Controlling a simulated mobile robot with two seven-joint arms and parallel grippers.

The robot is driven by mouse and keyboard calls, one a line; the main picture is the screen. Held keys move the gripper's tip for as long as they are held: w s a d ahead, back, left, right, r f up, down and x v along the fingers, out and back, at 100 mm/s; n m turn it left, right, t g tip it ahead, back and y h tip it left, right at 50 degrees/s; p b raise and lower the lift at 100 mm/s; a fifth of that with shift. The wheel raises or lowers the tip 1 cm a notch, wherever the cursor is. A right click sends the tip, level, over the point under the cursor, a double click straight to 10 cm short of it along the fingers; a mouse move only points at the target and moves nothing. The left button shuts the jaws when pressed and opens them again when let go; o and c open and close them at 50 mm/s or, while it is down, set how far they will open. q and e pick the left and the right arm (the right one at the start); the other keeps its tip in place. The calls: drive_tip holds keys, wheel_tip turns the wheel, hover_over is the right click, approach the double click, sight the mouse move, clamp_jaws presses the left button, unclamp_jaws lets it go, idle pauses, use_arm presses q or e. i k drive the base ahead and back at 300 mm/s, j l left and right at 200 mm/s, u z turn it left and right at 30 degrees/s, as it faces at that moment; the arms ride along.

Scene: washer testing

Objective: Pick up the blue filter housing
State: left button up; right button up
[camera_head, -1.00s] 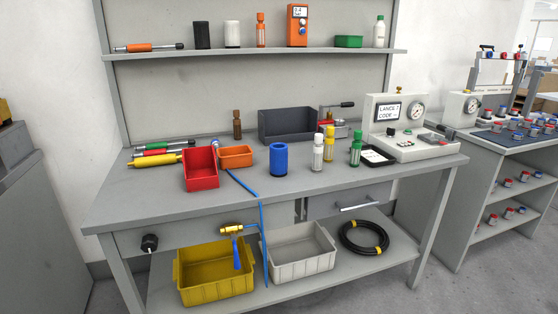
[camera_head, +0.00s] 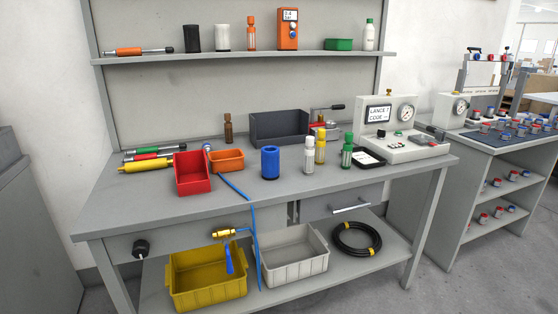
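The blue filter housing (camera_head: 270,163) is an upright blue cylinder with a dark opening in its top. It stands on the grey workbench top (camera_head: 240,197), near the middle. An orange bin (camera_head: 227,161) and a red bin (camera_head: 192,174) are to its left. A white bottle (camera_head: 309,156) stands to its right, apart from it. Neither of my grippers shows in the head view.
A thin blue hose (camera_head: 236,189) runs from the bins over the bench's front edge. A dark grey bin (camera_head: 279,127) stands behind the housing. Yellow and green bottles and a gauge unit (camera_head: 398,132) are to the right. The bench top in front of the housing is clear.

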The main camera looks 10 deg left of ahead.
sight(270, 155)
drive_tip(key=i+l+u, duration=0.5)
drive_tip(key=i, duration=0.3)
drive_tip(key=i+l+u, duration=0.5)
drive_tip(key=i+l, duration=0.2)
